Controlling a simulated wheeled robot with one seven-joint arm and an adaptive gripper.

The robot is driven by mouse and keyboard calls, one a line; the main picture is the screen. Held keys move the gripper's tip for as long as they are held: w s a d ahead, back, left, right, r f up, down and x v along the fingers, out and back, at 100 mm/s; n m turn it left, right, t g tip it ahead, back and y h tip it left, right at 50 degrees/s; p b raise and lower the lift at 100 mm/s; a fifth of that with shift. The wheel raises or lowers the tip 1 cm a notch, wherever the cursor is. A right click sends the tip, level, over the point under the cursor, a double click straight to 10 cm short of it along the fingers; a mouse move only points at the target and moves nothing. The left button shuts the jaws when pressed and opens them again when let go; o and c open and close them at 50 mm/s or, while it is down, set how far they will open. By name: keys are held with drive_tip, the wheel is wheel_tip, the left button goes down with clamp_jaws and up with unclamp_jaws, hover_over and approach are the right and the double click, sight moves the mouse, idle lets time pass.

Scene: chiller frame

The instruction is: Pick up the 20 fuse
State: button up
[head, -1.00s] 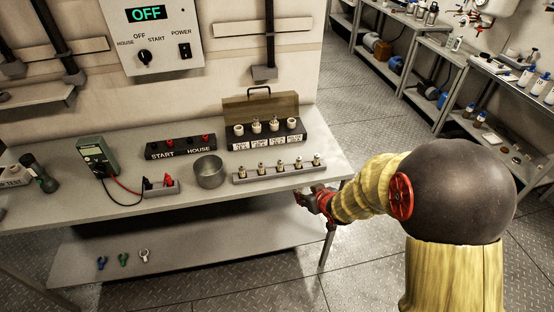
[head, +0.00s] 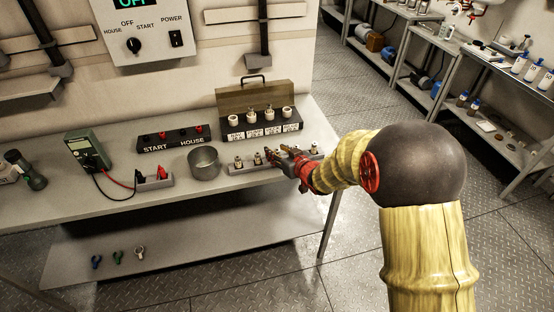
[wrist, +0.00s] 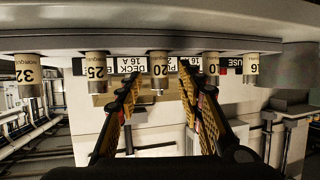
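The 20 fuse (wrist: 158,67) shows in the middle of the wrist view, its number on a pale band, in a row of similar fuses. My gripper (wrist: 161,72) is open, with one finger on each side of the 20 fuse and gaps visible between. In the head view my gripper (head: 275,154) is at the middle of the fuse rack (head: 240,171) and hides the fuses there. The neighbouring 25 fuse (wrist: 96,67) and a fuse whose label shows only a 0 (wrist: 211,68) stand just outside the fingers.
A 32 fuse (wrist: 28,75) and another fuse (wrist: 251,68) end the row. A metal cup (head: 204,163) stands left of the rack. Behind the rack is a fuse box (head: 262,128) with a raised lid. A multimeter (head: 88,152) stands farther left.

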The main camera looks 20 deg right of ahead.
drive_tip(key=shift+w, duration=0.25)
drive_tip(key=shift+c, duration=0.9)
drive_tip(key=c, duration=0.8)
clamp_jaws()
